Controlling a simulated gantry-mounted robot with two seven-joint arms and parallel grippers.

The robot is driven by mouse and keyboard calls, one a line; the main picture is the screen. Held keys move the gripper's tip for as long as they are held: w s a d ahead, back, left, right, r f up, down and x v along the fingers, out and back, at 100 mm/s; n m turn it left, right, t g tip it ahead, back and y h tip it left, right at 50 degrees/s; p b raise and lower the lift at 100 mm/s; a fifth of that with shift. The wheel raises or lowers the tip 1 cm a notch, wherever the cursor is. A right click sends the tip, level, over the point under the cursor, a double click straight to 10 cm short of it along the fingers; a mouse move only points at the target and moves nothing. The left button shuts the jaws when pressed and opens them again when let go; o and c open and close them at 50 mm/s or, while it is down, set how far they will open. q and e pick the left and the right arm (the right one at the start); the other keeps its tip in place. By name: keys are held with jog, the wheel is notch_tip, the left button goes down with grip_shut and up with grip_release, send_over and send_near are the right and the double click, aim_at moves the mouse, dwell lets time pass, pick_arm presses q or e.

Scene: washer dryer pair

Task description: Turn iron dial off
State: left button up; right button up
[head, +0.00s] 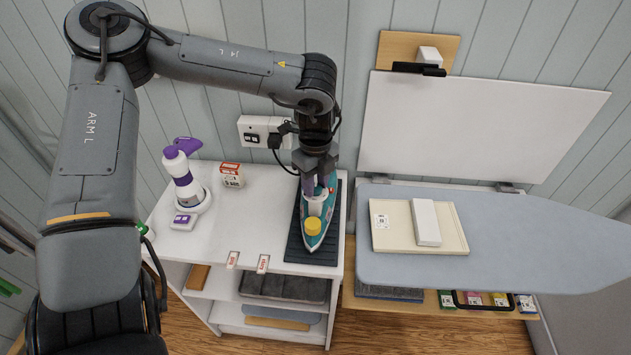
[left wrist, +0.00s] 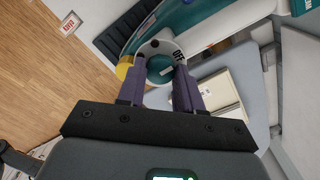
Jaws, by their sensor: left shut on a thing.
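The iron (head: 313,238) is teal and white with a yellow cap (head: 312,225). It rests on a dark ribbed mat (head: 298,250) at the right end of the white cabinet top. My left gripper (head: 318,186) comes down from above onto the iron. In the left wrist view, the two purple fingers of my left gripper (left wrist: 160,68) stand either side of a round teal dial (left wrist: 157,78) and are shut on it. An "OFF" mark (left wrist: 179,57) shows on the pale ring beside the dial, near the right fingertip. I cannot tell where the dial points. My right gripper is not in view.
A purple-and-white spray bottle (head: 184,180) and a small red-and-white box (head: 231,175) stand to the left on the cabinet top (head: 265,205). A wall socket (head: 262,130) is behind. A blue-grey ironing board (head: 520,240) lies to the right, with a cream tray (head: 390,240) on it.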

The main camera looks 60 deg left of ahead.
pick_arm(q)
jog(key=o, duration=1)
jog(key=shift+o, duration=0.2)
jog(key=shift+r, duration=0.1)
notch_tip(320, 180, up, 11)
jog(key=p, duration=0.1)
jog(key=shift+p, duration=0.4)
